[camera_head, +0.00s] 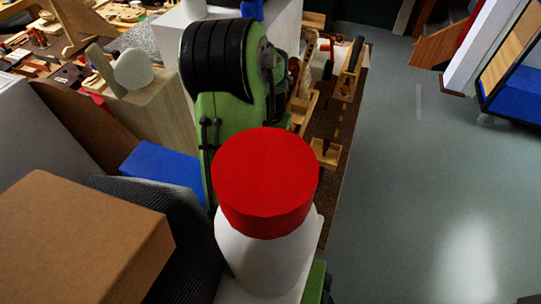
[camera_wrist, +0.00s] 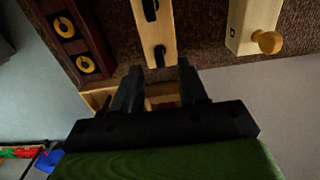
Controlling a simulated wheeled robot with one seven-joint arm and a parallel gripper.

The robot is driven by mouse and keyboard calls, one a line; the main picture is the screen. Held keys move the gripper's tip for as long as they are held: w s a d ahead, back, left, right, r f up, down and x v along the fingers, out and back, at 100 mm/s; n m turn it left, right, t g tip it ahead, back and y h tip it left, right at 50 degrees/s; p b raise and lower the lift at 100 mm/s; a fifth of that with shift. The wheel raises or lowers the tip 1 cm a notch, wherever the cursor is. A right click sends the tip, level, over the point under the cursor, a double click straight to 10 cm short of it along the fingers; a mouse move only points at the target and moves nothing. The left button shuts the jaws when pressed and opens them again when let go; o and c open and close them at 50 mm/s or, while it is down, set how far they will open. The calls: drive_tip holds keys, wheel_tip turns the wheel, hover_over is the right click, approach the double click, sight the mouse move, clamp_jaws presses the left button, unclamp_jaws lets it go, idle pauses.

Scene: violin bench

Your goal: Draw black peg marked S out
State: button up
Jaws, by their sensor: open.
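In the wrist view, my gripper (camera_wrist: 160,66) is open, its two dark fingers apart. A light wood strip (camera_wrist: 153,28) lies just past the fingertips and bears two black pegs. The nearer black peg (camera_wrist: 160,56) is seen in the gap just beyond the fingertips; I cannot tell whether the fingers reach around it. The farther black peg (camera_wrist: 150,8) is at the top edge. No S mark is readable on either. In the head view my arm hides the gripper, and the pegs cannot be made out.
A dark red-brown block (camera_wrist: 75,35) with yellow rings is left of the strip. A small wooden tray (camera_wrist: 100,97) is near the left finger. Floor (camera_head: 420,170) right of the bench is clear.

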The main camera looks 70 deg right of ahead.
sight(270, 152)
wheel_tip(270, 152, down, 5)
drive_tip(key=shift+r+b, duration=0.15)
drive_tip(key=shift+b, duration=0.45)
drive_tip(key=shift+c, duration=0.4)
clamp_jaws()
